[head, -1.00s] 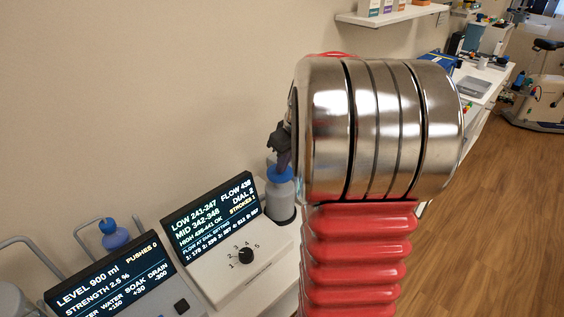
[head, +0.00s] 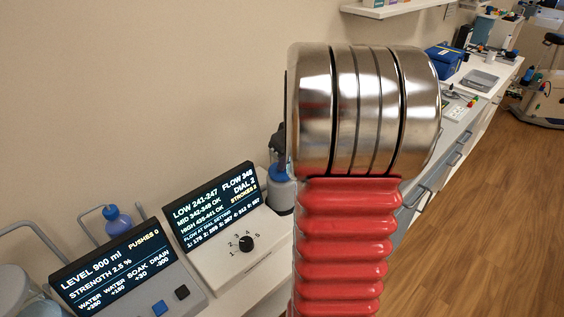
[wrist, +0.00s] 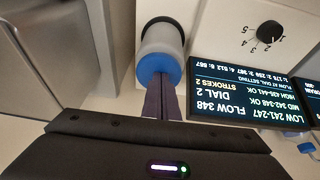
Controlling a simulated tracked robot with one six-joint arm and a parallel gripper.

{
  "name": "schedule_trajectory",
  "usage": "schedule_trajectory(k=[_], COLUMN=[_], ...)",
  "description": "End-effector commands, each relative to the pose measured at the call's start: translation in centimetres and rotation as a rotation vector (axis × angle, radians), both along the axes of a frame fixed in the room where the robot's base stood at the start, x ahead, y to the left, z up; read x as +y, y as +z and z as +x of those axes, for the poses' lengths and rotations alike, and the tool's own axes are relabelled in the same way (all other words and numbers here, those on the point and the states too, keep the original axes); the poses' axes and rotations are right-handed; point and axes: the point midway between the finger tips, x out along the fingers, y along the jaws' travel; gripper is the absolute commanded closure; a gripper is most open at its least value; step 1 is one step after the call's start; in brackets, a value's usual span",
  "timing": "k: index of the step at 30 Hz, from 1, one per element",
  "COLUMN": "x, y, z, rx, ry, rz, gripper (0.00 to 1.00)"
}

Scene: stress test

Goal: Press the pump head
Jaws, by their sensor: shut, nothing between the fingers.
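The blue pump head (wrist: 158,68) shows from above in the wrist view. My gripper's dark fingers (wrist: 164,88) are closed together, empty, with their tips over the edge of the blue head; I cannot tell whether they touch it. In the head view my arm hides most of the gripper. The dial panel's screen (head: 215,198) reads FLOW 348, DIAL 2, STROKES 2, with OK beside MID and HIGH.
A second screen (head: 112,262) at the left reads LEVEL 900 ml and PUSHES 0, with buttons below it. Another blue-topped item (head: 118,217) stands behind it. A black dial knob (head: 246,243) sits on the panel close to the pump. A long counter (head: 455,125) runs along the wall.

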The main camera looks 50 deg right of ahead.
Motion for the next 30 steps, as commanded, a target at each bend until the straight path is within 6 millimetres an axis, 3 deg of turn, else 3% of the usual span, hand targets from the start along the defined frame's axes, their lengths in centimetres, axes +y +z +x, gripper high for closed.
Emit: schedule_trajectory(k=[5, 11, 19, 30], x=[0.2, 0.2, 0.4, 0.4], y=[-0.8, -0.1, 4.0, 10.3], z=[-0.3, -0.4, -0.4, -2.5], rx=[0.012, 0.012, 0.001, -0.002], ry=[0.0, 0.0, 0.003, 0.0], rz=[0.012, 0.012, 0.001, -0.001], gripper=[1.0, 1.0, 1.0, 1.0])
